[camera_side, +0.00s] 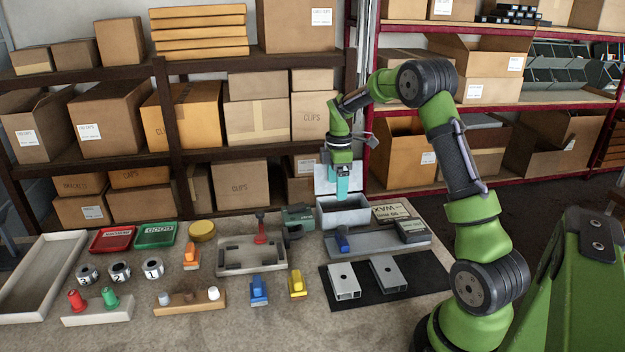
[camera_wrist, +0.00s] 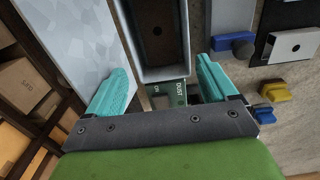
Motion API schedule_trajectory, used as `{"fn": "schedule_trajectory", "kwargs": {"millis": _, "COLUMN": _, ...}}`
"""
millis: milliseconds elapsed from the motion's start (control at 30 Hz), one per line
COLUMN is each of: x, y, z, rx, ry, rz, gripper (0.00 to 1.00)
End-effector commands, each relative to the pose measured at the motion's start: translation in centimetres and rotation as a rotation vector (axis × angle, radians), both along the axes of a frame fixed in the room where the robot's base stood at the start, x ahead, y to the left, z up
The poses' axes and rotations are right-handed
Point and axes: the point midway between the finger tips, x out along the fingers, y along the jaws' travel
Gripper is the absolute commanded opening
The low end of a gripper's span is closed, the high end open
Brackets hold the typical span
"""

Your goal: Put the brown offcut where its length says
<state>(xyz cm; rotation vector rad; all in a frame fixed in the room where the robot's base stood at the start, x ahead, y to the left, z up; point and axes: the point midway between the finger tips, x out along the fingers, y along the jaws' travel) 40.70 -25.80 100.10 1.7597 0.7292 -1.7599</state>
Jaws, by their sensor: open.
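My gripper (camera_side: 342,192) is open, its teal fingers just above the grey open-topped box (camera_side: 346,217). In the wrist view the fingers (camera_wrist: 160,85) are apart with nothing held between them. The box (camera_wrist: 190,30) lies beyond the fingertips there. No other brown offcut is clear. A grey gauge tray (camera_side: 395,243) with a blue block (camera_side: 342,243) lies in front of the box.
Two grey profiles (camera_side: 388,273) lie on a black mat. The box's raised lid (camera_side: 325,180) stands behind my fingers. A green tool (camera_side: 298,218), a grey fixture (camera_side: 250,262), coloured clamps and a long pale tray (camera_side: 68,262) are to the left.

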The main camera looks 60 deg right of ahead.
Motion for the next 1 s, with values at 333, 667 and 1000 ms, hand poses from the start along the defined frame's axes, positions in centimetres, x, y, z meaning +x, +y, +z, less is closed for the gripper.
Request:
{"fn": "schedule_trajectory", "kwargs": {"millis": 333, "x": 0.1, "y": 0.0, "z": 8.5, "rx": -0.003, "ry": -0.006, "rz": -0.001, "gripper": 0.86}}
{"fn": "schedule_trajectory", "kwargs": {"millis": 667, "x": 0.0, "y": 0.0, "z": 14.1, "rx": -0.002, "ry": -0.002, "rz": -0.001, "gripper": 0.86}}
{"fn": "schedule_trajectory", "kwargs": {"millis": 1000, "x": 0.0, "y": 0.0, "z": 15.0, "rx": 0.0, "ry": 0.0, "rz": 0.0, "gripper": 0.86}}
